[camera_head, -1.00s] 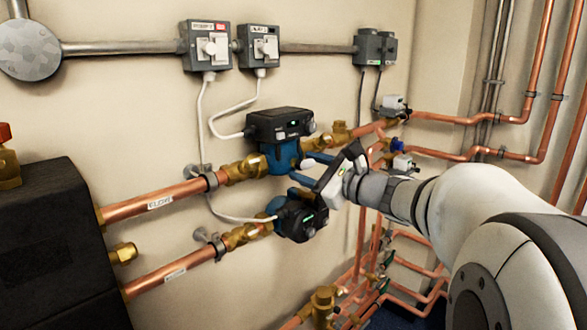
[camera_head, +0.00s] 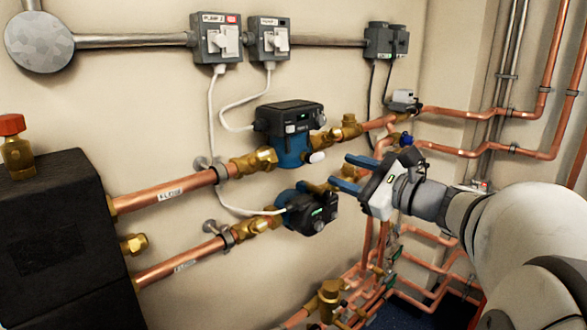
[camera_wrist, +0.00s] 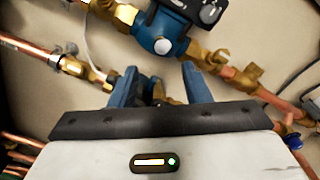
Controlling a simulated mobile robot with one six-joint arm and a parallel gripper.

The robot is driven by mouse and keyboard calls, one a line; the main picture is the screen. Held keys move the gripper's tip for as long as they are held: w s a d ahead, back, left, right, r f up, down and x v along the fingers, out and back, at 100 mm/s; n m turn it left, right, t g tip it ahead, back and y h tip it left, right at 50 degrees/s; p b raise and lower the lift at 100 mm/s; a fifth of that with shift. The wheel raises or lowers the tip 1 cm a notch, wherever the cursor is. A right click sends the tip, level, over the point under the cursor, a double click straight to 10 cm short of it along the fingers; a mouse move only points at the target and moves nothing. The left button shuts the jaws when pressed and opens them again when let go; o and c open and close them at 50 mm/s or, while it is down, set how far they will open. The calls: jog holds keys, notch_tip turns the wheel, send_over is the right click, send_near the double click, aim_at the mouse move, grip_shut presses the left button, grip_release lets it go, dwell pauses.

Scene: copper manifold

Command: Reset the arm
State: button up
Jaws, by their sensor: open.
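My gripper (camera_head: 352,174) is in the middle of the head view, reaching left from my white arm. Its two blue fingers are apart with nothing held between them. The upper pump (camera_head: 292,152), blue with a black head, is up and left of the fingers. The lower pump (camera_head: 306,208) is down and left of them. In the wrist view my gripper (camera_wrist: 158,82) has its fingers spread, with the upper pump (camera_wrist: 160,32) beyond them. The lower pump is mostly hidden there behind the left finger.
Switch boxes (camera_head: 217,40) and (camera_head: 270,38) sit on the wall, with white cables hanging to the pumps. Copper pipes (camera_head: 180,190) run left to a black box (camera_head: 62,245). More pipes (camera_head: 470,150) run at right, close to my arm. Brass valves (camera_head: 330,295) stand below.

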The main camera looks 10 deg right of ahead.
jog(key=s+a+f+n+g+h+p, duration=0.3)
jog(key=s+a+f+n+g+p, duration=0.4)
jog(key=s+a+f+n+g, duration=0.3)
jog(key=s+d+f+n+g+h+p, duration=0.1)
jog(key=s+d+n+g+h+p, duration=0.1)
jog(key=s+d+n+h+p, duration=0.2)
jog(key=s+n+h+p, duration=0.1)
jog(key=s+n+h, duration=0.2)
jog(key=n, duration=0.5)
jog(key=shift+s+f+n, duration=0.3)
jog(key=shift+s, duration=0.25)
